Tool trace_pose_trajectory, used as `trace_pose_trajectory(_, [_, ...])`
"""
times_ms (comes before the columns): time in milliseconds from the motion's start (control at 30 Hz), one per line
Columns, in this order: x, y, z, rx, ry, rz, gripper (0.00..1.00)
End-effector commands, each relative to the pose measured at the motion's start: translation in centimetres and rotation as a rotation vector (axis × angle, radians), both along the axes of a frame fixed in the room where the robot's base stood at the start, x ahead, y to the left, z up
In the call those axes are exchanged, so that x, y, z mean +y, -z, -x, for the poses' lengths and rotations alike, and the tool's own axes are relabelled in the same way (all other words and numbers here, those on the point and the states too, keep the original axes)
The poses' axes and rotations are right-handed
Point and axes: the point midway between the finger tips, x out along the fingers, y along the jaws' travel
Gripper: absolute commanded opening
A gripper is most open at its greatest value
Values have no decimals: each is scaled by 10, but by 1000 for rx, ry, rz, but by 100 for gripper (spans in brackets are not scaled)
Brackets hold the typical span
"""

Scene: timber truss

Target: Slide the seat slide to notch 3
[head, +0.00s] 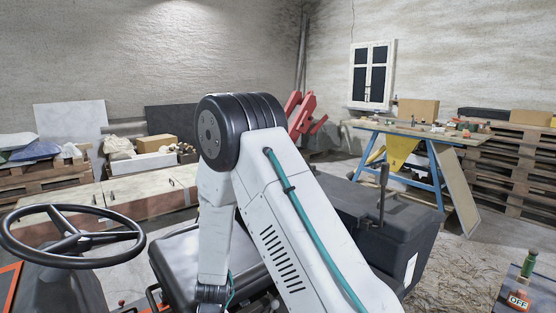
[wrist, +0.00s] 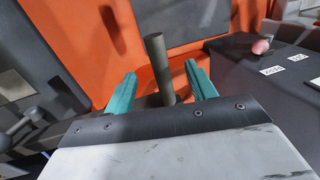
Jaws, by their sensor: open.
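My gripper (wrist: 160,70) shows in the wrist view with its two teal fingers apart. A dark grey round bar (wrist: 155,52) stands between the fingers, slightly tilted, with a visible gap on each side. It may be the handle of the seat slide; its lower end is hidden behind my gripper's body. In the head view a black seat (head: 181,262) is partly covered by my arm, and my fingers are hidden there. No notch marks or numbers for the slide can be made out.
An orange panel (wrist: 200,60) lies behind the bar. A dark box with white labels (wrist: 271,70) and a reddish knob (wrist: 261,46) is at right. In the head view, a steering wheel (head: 72,240) is left and a dark housing with a lever (head: 382,195) right.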

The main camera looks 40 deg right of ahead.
Motion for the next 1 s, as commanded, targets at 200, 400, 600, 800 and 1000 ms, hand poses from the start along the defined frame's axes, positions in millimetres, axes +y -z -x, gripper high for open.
trace_pose_trajectory(200, [-4,-18,0,-2,0,0,56])
trace_pose_trajectory(400, [-7,-34,0,-2,0,1,56])
trace_pose_trajectory(600, [-10,-48,0,-3,2,0,56])
trace_pose_trajectory(800, [-11,-52,0,0,0,1,56])
trace_pose_trajectory(1000, [-11,-52,0,0,0,1,56])
